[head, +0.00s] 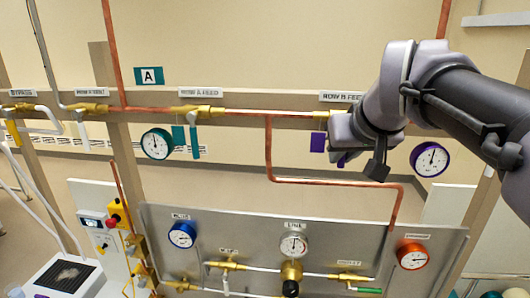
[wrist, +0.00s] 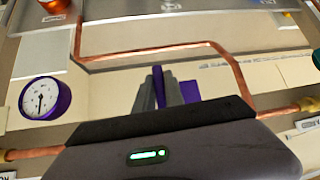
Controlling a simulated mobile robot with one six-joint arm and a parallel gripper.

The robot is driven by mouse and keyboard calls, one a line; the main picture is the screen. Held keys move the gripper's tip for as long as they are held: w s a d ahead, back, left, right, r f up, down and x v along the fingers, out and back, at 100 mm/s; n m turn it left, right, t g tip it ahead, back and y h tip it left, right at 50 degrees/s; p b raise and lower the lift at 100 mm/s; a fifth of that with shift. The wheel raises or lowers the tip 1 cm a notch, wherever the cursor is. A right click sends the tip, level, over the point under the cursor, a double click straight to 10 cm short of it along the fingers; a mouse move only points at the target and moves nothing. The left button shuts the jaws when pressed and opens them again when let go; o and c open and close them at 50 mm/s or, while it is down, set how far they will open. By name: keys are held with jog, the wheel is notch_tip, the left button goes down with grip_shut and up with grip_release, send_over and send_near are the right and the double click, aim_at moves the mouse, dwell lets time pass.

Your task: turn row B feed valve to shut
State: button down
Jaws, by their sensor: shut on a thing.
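The row B feed valve (head: 320,113) is a brass body on the copper pipe under its label (head: 341,96). A purple tag (head: 317,142) hangs below it at the left; the tag also shows in the wrist view (wrist: 191,92). My gripper (head: 340,158) is just below the valve, right of the tag. In the wrist view my gripper (wrist: 158,92) has its grey fingers closed around a narrow purple handle (wrist: 158,77). In the head view my gripper hides most of the handle, which seems to point down, across the pipe.
The row A feed valve (head: 201,110) with a teal handle stands to the left. A purple-rimmed gauge (head: 429,159) is right of my gripper. A lower copper pipe (head: 330,182) and a grey gauge panel (head: 220,225) lie below.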

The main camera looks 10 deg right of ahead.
dwell(0.5)
jog(key=c, duration=1.4)
grip_release()
jog(key=shift+c, duration=0.2)
jog(key=shift+r, duration=0.1)
